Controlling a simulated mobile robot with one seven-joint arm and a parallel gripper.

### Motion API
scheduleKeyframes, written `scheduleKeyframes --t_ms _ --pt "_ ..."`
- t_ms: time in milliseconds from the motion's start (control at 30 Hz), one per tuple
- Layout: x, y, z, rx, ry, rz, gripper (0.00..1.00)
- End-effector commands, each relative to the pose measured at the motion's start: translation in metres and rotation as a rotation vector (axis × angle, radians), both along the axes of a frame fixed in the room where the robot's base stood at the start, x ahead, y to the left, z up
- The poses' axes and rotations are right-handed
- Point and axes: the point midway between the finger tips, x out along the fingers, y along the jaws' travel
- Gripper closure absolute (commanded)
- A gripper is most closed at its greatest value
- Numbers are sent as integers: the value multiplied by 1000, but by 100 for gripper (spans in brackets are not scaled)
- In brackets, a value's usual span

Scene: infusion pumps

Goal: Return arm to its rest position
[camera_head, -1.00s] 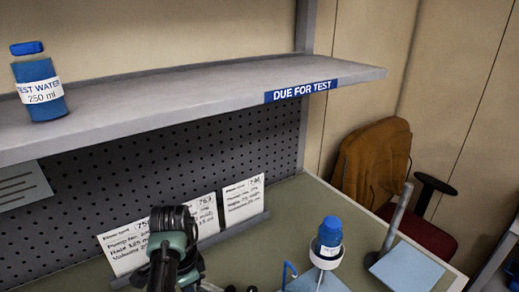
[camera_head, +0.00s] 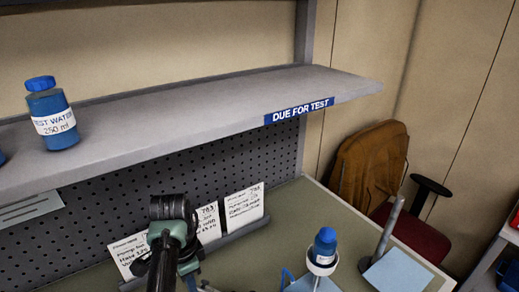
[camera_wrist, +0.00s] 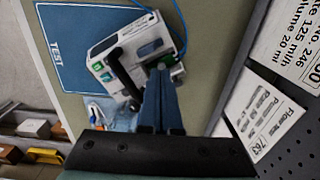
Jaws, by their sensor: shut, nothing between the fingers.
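My gripper (camera_wrist: 160,98) shows in the wrist view with its two blue-grey fingers together and nothing between them. Its fingertips overlap the lower edge of a white infusion pump (camera_wrist: 133,48) in the picture; whether they touch it I cannot tell. The pump has a dark handle and green marks and lies at the edge of a blue mat marked TEST (camera_wrist: 62,68). In the head view my arm rises at the bottom, before the pegboard, and my fingers are out of sight.
A shelf marked DUE FOR TEST (camera_head: 235,98) overhangs the bench and holds a TEST WATER bottle (camera_head: 53,118). Cards (camera_head: 243,206) lean along the bench back. A blue-capped bottle (camera_head: 324,247) and a post (camera_head: 390,226) stand at right.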

Motion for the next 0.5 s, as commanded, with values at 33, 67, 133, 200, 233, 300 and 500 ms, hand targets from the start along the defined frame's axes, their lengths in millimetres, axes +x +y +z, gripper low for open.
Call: scheduleKeyframes --t_ms 33,67,133,200,233,300,500 --pt "0 0 6 0 0 0 100" --pt "0 0 7 0 0 0 100" --pt "0 0 7 0 0 0 100" --pt "0 0 6 0 0 0 100" --pt "0 0 6 0 0 0 100" --pt "0 0 6 0 0 0 100" --pt "21 -13 19 7 -102 17 100"
